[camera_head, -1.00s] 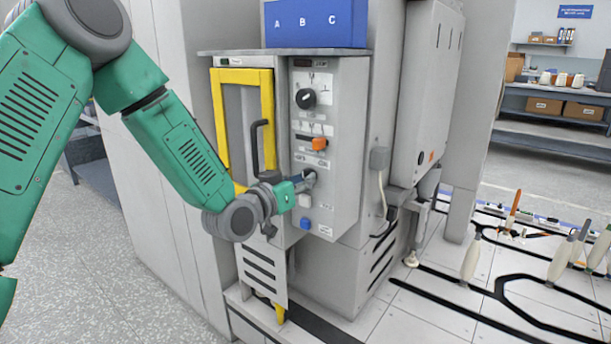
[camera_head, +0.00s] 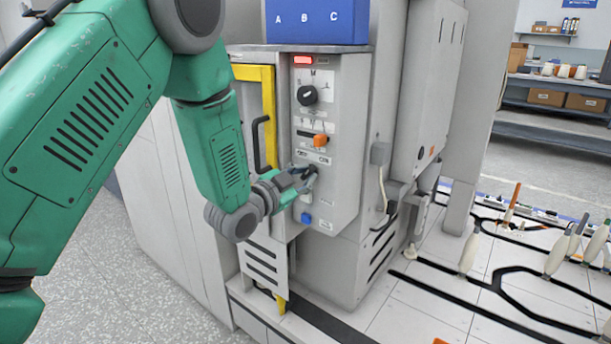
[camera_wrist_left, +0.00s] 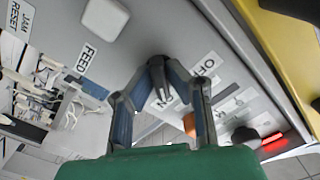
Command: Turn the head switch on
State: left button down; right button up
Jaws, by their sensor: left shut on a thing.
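The head switch (camera_wrist_left: 157,77) is a black knob on the grey control panel (camera_head: 345,100), between OFF and ON labels in the left wrist view. My left gripper (camera_wrist_left: 160,75) is shut on it, one finger on each side. In the head view my left gripper (camera_head: 305,176) is at the lower part of the panel and partly hides the switch. A red lamp (camera_head: 303,60) at the panel's top is lit; it also glows in the left wrist view (camera_wrist_left: 273,138). My right gripper is not in view.
Above the switch are an orange switch (camera_head: 320,140) and a black selector dial (camera_head: 307,95). A blue button (camera_head: 306,218) sits below it. A yellow-framed door (camera_head: 268,95) with a black handle stands left of the panel. A blue A B C box (camera_head: 317,22) is on top.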

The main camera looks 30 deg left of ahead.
pick_arm(q)
jog(key=shift+w+r+m, duration=0.1)
jog(key=shift+r+m, duration=0.15)
jog(key=shift+m, duration=0.15)
jog(key=c, duration=1.6)
grip_release()
jog(key=shift+d+f, duration=0.1)
jog(key=shift+d, duration=0.05)
jog(key=s, duration=0.8)
jog(key=s+a, duration=0.1)
jog(key=s, duration=0.3)
jog(key=shift+f, duration=0.1)
